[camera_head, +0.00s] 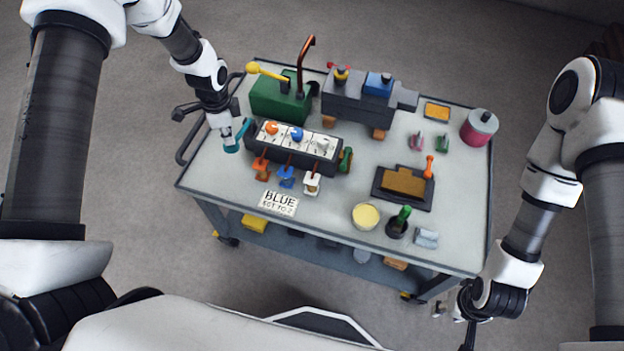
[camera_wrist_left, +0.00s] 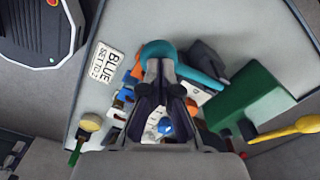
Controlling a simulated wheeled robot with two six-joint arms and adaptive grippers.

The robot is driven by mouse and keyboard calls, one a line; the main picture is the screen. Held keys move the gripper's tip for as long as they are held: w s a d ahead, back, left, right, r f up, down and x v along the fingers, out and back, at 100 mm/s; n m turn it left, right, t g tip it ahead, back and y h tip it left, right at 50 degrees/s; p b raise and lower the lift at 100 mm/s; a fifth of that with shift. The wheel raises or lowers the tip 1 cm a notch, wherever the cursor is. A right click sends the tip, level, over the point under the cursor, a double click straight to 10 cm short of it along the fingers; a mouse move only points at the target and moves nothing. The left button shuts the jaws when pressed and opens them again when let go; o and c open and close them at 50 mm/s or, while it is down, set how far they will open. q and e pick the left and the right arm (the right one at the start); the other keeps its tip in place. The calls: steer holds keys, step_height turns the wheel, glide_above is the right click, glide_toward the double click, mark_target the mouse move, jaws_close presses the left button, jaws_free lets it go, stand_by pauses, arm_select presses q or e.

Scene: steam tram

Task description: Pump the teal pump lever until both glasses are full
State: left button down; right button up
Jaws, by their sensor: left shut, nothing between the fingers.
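The teal pump lever (camera_head: 240,131) is at the left end of the dark box with the dial panel. My left gripper (camera_head: 227,132) is shut and empty, with its tips right at the lever. In the left wrist view, the teal lever (camera_wrist_left: 198,77) curves around behind the closed fingertips (camera_wrist_left: 158,70). I cannot tell whether they touch it. I cannot make out glasses or a fill level in either view. My right gripper (camera_head: 456,316) hangs low off the table's front right corner, and its finger state is unclear.
The dial panel (camera_head: 297,138) has orange, blue and white taps below. A "BLUE SET TO 2" card (camera_head: 279,203) lies in front. A green box (camera_head: 279,99) with a yellow-knobbed lever (camera_head: 254,68) stands behind. A grey machine (camera_head: 343,101) and pink canister (camera_head: 479,127) are further right.

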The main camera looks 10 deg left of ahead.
mark_target(232, 147)
arm_select(q)
steer(key=shift+f, duration=0.1)
stand_by(0.4)
steer(key=shift+f+b, duration=1.55)
steer(key=shift+f, duration=0.65)
steer(key=shift+r+p, duration=1.8)
steer(key=shift+r, duration=0.45)
step_height(232, 147, up, 7)
steer(key=p, duration=0.5)
steer(key=shift+p, duration=0.4)
